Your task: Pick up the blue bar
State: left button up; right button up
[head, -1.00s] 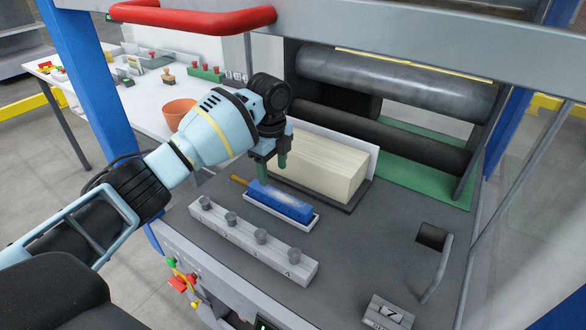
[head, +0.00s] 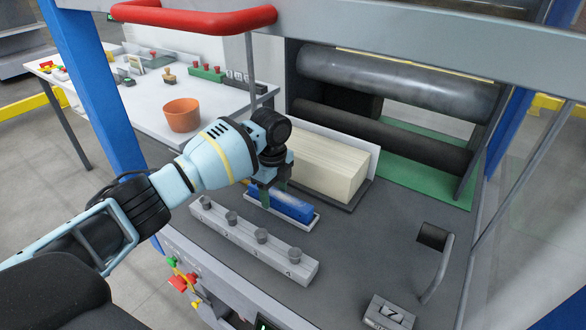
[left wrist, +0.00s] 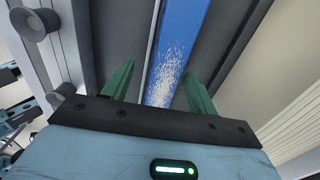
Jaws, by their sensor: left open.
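The blue bar (head: 291,205) lies in a shallow light tray (head: 283,219) on the grey machine top, with pale worn patches on its surface. My left gripper (head: 272,197) is low over the bar's left part, fingers pointing down, and hides that end. In the left wrist view the green fingertips (left wrist: 160,85) are apart, one on each side of the blue bar (left wrist: 182,45). Whether the fingers touch the bar cannot be told. My right gripper is not in view.
A stack of paper (head: 325,165) stands just behind the bar. A grey rail with several knobs (head: 250,240) lies in front. Dark rollers (head: 395,80) are at the back. An orange pot (head: 183,114) stands on the white table. The grey top at right is mostly clear.

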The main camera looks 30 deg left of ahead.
aim_at(276, 194)
pick_arm(q)
jog(key=shift+f, duration=0.2)
jog(key=c, duration=1.3)
jog(key=shift+o, duration=0.2)
jog(key=r, duration=1)
jog(key=shift+w+p, duration=0.2)
jog(key=shift+p, duration=0.15)
grip_shut()
